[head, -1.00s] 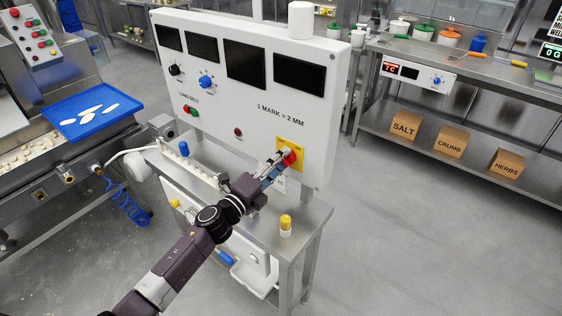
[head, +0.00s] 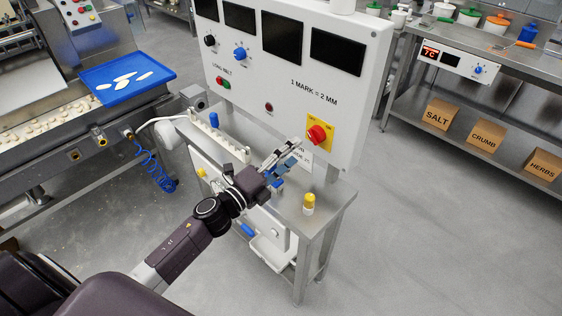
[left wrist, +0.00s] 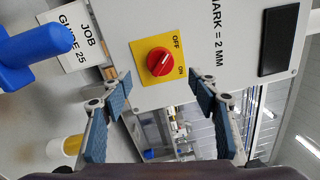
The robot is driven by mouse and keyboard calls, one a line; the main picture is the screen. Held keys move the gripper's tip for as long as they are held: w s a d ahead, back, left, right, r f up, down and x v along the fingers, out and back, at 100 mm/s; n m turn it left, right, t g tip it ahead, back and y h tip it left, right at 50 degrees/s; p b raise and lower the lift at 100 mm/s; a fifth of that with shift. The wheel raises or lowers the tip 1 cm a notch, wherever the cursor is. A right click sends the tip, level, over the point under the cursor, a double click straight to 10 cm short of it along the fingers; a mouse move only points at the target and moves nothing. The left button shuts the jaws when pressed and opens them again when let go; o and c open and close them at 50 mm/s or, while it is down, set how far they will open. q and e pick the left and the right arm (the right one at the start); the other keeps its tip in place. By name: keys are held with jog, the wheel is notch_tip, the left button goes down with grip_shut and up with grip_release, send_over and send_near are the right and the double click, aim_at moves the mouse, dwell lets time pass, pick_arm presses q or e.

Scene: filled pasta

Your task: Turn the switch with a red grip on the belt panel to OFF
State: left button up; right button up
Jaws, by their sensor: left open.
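The red grip (head: 317,134) sits on a yellow plate at the lower right of the white belt panel (head: 350,120). In the left wrist view the red grip (left wrist: 159,62) is slanted, and its pale line appears to point towards the OFF lettering rather than ON. My left gripper (head: 288,156) is open and empty, in front of the panel, below and left of the switch in the head view. In the left wrist view its two blue-padded fingers (left wrist: 162,92) stand apart below the switch, not touching it. My right gripper is not in view.
A blue knob (head: 240,54), a black knob (head: 210,40) and small buttons are also on the panel. A yellow-capped shaker (head: 309,204) stands on the steel bench below it. A blue tray (head: 128,77) is at left. Floor at right is clear.

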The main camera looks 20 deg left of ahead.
pick_arm(q)
jog(key=shift+v, duration=2.05)
